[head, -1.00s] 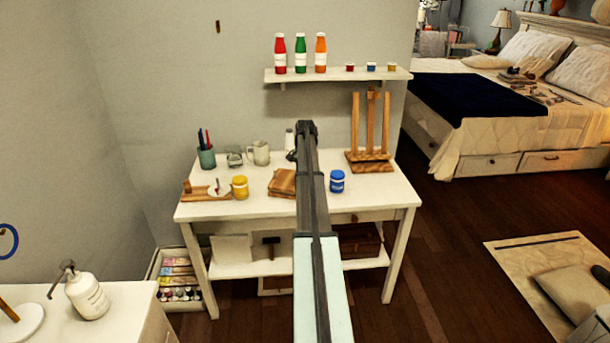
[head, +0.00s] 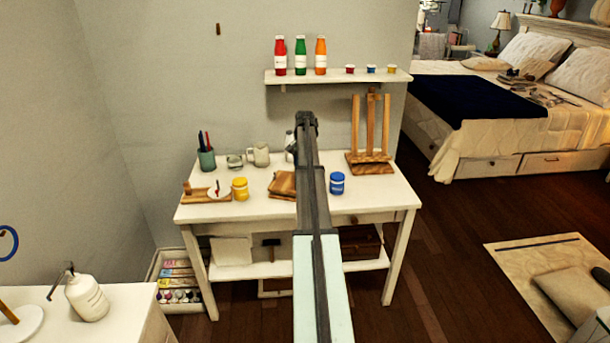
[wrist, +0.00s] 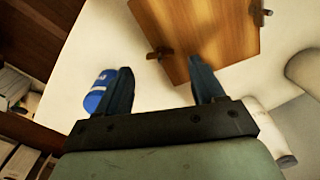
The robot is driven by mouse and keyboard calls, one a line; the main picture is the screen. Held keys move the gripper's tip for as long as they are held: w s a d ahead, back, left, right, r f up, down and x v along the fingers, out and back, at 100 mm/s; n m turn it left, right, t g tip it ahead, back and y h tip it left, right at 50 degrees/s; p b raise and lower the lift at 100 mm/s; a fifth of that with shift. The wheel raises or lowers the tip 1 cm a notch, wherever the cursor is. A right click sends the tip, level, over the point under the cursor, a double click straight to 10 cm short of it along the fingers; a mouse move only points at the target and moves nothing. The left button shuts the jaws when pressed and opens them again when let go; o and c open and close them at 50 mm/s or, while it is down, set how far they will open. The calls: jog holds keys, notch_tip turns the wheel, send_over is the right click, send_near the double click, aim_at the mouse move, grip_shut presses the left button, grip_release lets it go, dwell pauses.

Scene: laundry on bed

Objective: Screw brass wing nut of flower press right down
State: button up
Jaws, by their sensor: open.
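The flower press (head: 282,184) is a square of striped brown wood lying on the white table, partly hidden by my arm in the head view. In the wrist view, the press (wrist: 205,35) fills the upper middle. A small dark-brown wing nut (wrist: 160,53) shows at its near left edge, and another wing nut (wrist: 262,13) shows at its right edge. My gripper (wrist: 160,64) is open and empty, its fingertips on either side of the nearer wing nut in the picture. I cannot tell the height between them. In the head view, my gripper (head: 305,120) points away over the table.
A blue jar (wrist: 98,95) is left of my left finger; it also shows in the head view (head: 337,183). A shelf (head: 340,77) is above.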

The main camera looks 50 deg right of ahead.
notch_tip(320, 180, up, 10)
jog(key=shift+f, duration=0.25)
jog(key=shift+c, duration=0.3)
